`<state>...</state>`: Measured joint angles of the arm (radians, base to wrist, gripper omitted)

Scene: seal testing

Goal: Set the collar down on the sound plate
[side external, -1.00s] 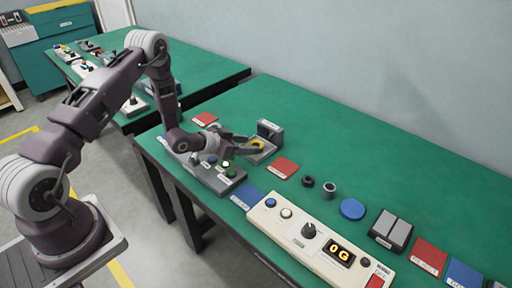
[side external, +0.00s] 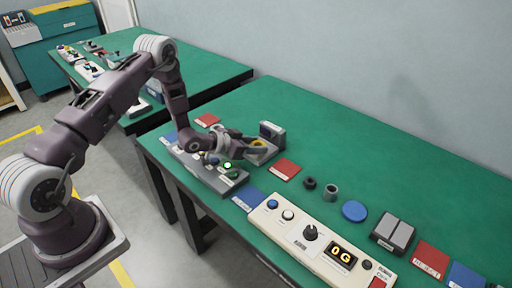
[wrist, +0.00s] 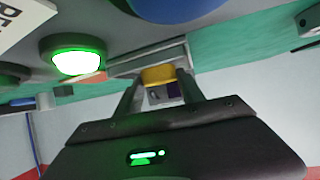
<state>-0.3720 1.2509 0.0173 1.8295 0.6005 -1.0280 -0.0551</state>
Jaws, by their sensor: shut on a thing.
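My gripper (side external: 250,142) is shut on a yellow ring-like piece, which I take as the collar (side external: 259,143). In the wrist view the yellow collar (wrist: 158,75) sits between the two finger ends. In the side view it appears at the grey fixture (side external: 262,156) with an upright block; I cannot tell whether it touches the fixture. Labelled plates lie on the green table: a red plate (side external: 285,169) right of the fixture and a blue plate (side external: 248,198) in front of it. Their labels are too small to read, so I cannot tell which is the sound plate.
A grey button box (side external: 205,172) with a lit green lamp (side external: 228,165) stands beside my gripper. A cream control panel (side external: 318,240) lies along the front. A black ring (side external: 309,183), grey ring (side external: 331,191) and blue disc (side external: 354,211) stand right. The back of the table is clear.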

